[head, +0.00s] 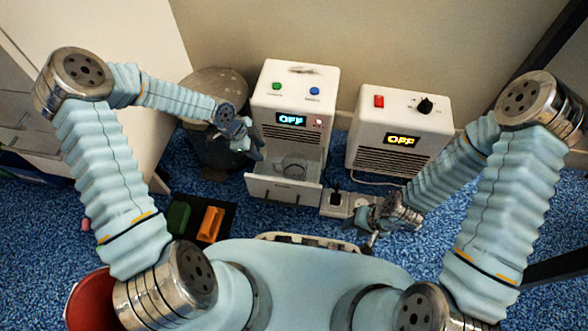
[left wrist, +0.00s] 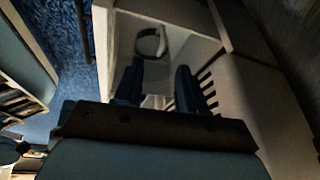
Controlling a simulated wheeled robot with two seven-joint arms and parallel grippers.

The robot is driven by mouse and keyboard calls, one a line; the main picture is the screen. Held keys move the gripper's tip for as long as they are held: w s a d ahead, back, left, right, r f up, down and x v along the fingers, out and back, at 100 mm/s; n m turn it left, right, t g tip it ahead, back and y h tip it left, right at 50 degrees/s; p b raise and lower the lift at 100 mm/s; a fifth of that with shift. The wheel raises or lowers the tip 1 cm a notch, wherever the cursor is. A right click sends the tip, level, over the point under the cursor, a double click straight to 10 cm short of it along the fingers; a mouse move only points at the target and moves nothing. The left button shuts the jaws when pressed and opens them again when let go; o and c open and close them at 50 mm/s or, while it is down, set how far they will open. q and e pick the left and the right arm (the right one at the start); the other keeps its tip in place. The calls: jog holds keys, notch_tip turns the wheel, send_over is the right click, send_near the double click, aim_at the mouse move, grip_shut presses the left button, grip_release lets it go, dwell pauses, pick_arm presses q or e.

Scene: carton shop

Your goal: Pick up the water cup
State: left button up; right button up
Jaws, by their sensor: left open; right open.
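A clear water cup (head: 293,167) stands in the open front bay of the left white machine (head: 298,80), behind its lowered or pulled-out front panel (head: 283,190). My left gripper (head: 257,151) is at the left edge of that bay, open and apart from the cup. In the left wrist view, the two dark fingers of my left gripper (left wrist: 160,72) point into the bay, and the round rim of the cup (left wrist: 150,42) shows just beyond the fingertips. My right gripper (head: 373,232) is low, right of the machine's front; its fingers are small and partly hidden.
A second white machine (head: 400,130) reading OFF stands to the right. A power strip (head: 345,204) lies on the blue carpet between them. A dark round bin (head: 215,145) is behind my left arm. A black mat (head: 225,222) holds a green and an orange block. A red bucket (head: 92,300) is at lower left.

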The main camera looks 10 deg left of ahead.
pick_arm(q)
jog(key=b+x, duration=0.1)
jog(key=x, duration=0.5)
jog(key=b+x, duration=0.1)
jog(key=x, duration=0.3)
jog(key=shift+w+a+b, duration=0.1)
jog(key=shift+w+b, duration=0.15)
jog(key=shift+b, duration=0.1)
jog(key=shift+r, duration=0.1)
grip_shut()
